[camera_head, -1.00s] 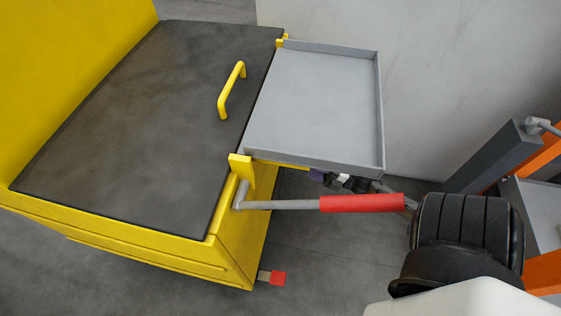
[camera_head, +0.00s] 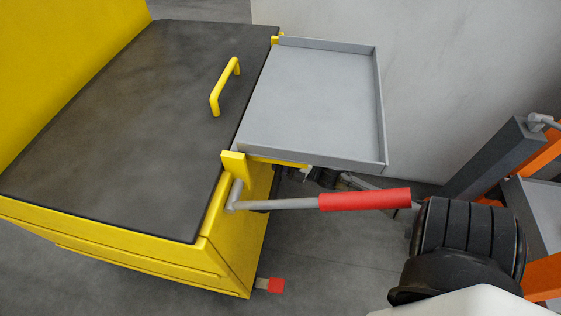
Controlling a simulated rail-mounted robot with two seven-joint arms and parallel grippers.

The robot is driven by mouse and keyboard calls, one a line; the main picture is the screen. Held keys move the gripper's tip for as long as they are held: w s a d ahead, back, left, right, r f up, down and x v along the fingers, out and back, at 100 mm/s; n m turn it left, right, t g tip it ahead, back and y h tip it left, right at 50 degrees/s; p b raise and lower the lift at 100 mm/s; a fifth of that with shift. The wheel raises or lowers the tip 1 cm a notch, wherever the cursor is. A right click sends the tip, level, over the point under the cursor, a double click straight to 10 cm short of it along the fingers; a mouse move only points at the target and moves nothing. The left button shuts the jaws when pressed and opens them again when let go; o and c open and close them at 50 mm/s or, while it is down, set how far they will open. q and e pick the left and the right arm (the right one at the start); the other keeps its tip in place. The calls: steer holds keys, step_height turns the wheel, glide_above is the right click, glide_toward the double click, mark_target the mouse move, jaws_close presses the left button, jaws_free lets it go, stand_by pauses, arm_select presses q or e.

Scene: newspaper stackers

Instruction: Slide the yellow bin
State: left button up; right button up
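The yellow bin (camera_head: 245,225) is a large yellow box with a dark grey top (camera_head: 125,110). A yellow grab handle (camera_head: 226,85) stands on the top. A grey tray (camera_head: 312,100) is attached to its right side. A grey lever with a red grip (camera_head: 365,199) sticks out to the right below the tray. My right arm comes in from the lower right. Dark parts that look like my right gripper (camera_head: 322,176) show under the tray's near edge, mostly hidden. I cannot tell whether they touch the bin. My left gripper is out of view.
A small red-tipped pedal (camera_head: 276,286) sticks out low at the bin's right corner. A grey wall (camera_head: 450,75) stands behind the tray. A dark grey and orange frame (camera_head: 495,155) stands at the right. Bare floor (camera_head: 325,265) shows between bin and arm.

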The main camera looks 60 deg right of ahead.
jaws_close()
stand_by(0.4)
